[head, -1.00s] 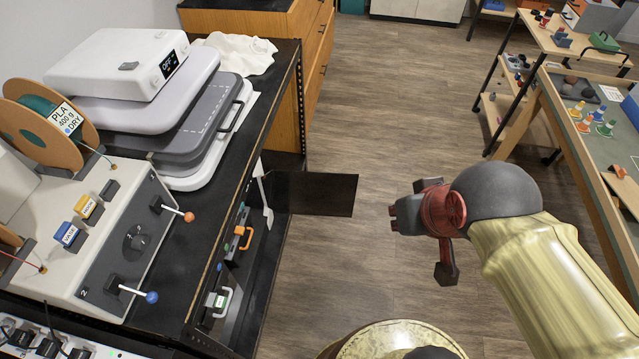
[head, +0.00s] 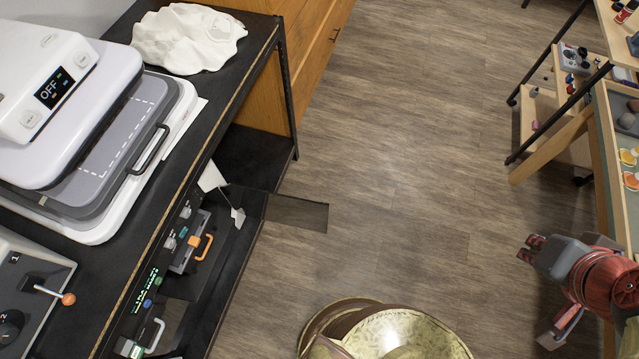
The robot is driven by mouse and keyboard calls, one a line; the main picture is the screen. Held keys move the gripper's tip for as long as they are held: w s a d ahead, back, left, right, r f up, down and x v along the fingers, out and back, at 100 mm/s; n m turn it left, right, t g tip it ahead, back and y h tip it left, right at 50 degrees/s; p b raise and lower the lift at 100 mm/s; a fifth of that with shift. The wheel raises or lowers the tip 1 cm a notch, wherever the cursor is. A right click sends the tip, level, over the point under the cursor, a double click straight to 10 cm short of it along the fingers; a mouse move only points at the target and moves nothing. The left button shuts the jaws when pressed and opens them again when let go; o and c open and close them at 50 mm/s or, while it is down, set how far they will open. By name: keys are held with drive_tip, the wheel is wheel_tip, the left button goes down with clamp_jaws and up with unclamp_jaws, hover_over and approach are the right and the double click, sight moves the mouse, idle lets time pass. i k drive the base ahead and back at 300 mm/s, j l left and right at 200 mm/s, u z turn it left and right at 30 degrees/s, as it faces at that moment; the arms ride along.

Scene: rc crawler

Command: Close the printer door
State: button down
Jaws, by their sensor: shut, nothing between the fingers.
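The printer door (head: 297,213) is a thin dark, see-through panel. It stands open, sticking out to the right from the front of the black bench (head: 262,50), over the floor. The printer (head: 165,265) sits on the level below the bench top, with an orange-handled part (head: 198,245) and small lit controls on it. Much of the printer is hidden under the bench top. My gripper (head: 531,249), grey and red, is at the right edge of the head view, shut and empty. It is well to the right of the door and apart from it.
A white heat press (head: 60,90) and a crumpled white cloth (head: 188,38) lie on the bench. A control box with an orange-tipped lever (head: 68,299) is at lower left. A wooden table (head: 608,160) stands at right. Open wood floor (head: 410,150) lies between bench and table.

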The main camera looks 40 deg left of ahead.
sight(258, 204)
drive_tip(key=i+l+u, duration=0.1)
drive_tip(key=i, duration=0.35)
drive_tip(key=i+l+u, duration=0.1)
drive_tip(key=i, duration=0.3)
drive_tip(key=i+u, duration=0.2)
drive_tip(key=u, duration=0.25)
drive_tip(key=i+u, duration=0.2)
drive_tip(key=u, duration=0.3)
drive_tip(key=i+l+u, duration=0.1)
drive_tip(key=u, duration=0.35)
drive_tip(key=i+l+u, duration=0.2)
drive_tip(key=u, duration=0.3)
drive_tip(key=i+u, duration=0.15)
drive_tip(key=u, duration=0.3)
drive_tip(key=i+l+u, duration=0.15)
drive_tip(key=u, duration=0.3)
drive_tip(key=i+l+u, duration=0.1)
drive_tip(key=u, duration=0.35)
drive_tip(key=l+u, duration=0.45)
drive_tip(key=i+l+u, duration=0.15)
drive_tip(key=u, duration=0.35)
drive_tip(key=k+l+u, duration=0.2)
drive_tip(key=l+u, duration=0.25)
drive_tip(key=l, duration=0.15)
drive_tip(key=k+l+u, duration=0.2)
drive_tip(key=i+l, duration=0.05)
